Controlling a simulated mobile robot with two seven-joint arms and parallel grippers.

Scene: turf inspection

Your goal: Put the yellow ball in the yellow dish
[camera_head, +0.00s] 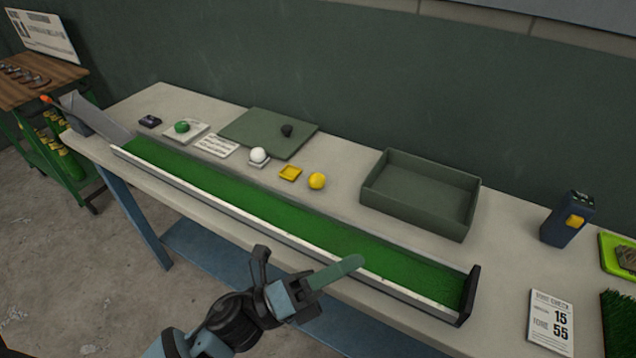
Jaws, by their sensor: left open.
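The yellow ball (317,181) rests on the pale bench top, just right of the small square yellow dish (290,173). The dish looks empty, and the ball is outside it. My left gripper (306,264) is in front of the bench, at the near side of the green turf channel, well short of the ball and dish in the picture. It is open, with a dark finger at left and a grey-green finger pointing right. I see nothing held between them. My right gripper is not in view.
The long turf channel (300,224) with raised metal edges lies between my gripper and the ball. A white ball (258,155) sits left of the dish. An open grey-green tray (420,212) stands to the right. A blue device (566,220) stands farther right.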

